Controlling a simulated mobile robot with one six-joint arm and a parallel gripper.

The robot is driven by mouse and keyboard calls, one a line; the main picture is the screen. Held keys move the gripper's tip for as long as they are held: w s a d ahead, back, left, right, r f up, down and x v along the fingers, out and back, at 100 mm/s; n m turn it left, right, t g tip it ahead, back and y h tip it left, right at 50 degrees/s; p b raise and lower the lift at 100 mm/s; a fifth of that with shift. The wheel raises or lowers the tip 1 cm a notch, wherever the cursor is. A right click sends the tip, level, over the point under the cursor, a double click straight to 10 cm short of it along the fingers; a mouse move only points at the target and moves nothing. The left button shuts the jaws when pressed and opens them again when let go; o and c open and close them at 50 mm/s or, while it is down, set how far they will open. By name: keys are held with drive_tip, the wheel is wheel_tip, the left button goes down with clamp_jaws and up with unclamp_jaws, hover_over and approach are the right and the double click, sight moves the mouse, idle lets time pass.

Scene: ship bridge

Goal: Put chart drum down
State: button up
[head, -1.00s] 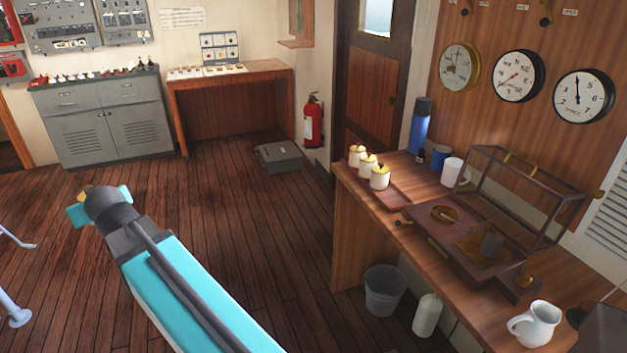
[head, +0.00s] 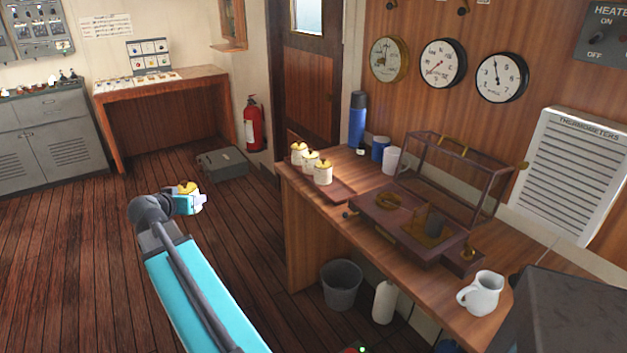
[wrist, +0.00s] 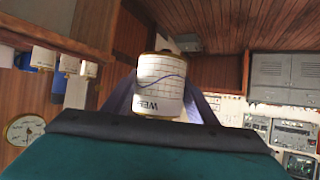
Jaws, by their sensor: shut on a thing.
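My gripper (head: 187,201) is shut on a chart drum, held in the air over the floor, left of the desk. In the head view only the drum's brass-yellow top (head: 187,187) shows clearly. In the wrist view the drum (wrist: 160,85) is a white cylinder with a ruled paper, a blue curve and brass ends, between the two fingers. Several similar white, yellow-topped drums (head: 323,173) stand on a small wooden tray (head: 345,193) on the desk (head: 300,210).
A blue flask (head: 358,120), blue tin (head: 380,149) and white cup (head: 393,160) stand behind the tray. A white mug (head: 481,294) is at the desk's near end. A bin (head: 342,285) and white bottle (head: 384,302) are below. A grey case (head: 222,163) lies on the floor.

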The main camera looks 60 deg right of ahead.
drive_tip(key=s+d+m+g, duration=0.5)
drive_tip(key=s+d, duration=0.5)
drive_tip(key=s, duration=0.4)
drive_tip(key=s+d+f+m+g+b, duration=0.1)
drive_tip(key=s+d+m+g, duration=0.5)
drive_tip(key=s+d, duration=0.5)
drive_tip(key=s, duration=0.4)
drive_tip(key=shift+d+m+g+y, duration=0.25)
drive_tip(key=shift+m+g+y, duration=0.05)
drive_tip(key=shift+g+y, duration=0.1)
drive_tip(key=shift+s+f, duration=0.1)
drive_tip(key=s+d+p, duration=0.1)
drive_tip(key=d, duration=0.4)
drive_tip(key=s+d+f+p, duration=0.1)
drive_tip(key=s+d, duration=0.1)
drive_tip(key=d, duration=0.3)
drive_tip(key=s+d+p, duration=0.1)
drive_tip(key=s+d, duration=0.1)
drive_tip(key=d, duration=0.3)
drive_tip(key=shift+d+f+p, duration=0.1)
drive_tip(key=shift+f+p, duration=0.15)
drive_tip(key=shift+p, duration=0.15)
drive_tip(key=shift+f, duration=0.15)
drive_tip(key=shift+f+p, duration=0.75)
drive_tip(key=shift+f, duration=0.85)
drive_tip(key=shift+f, duration=0.15)
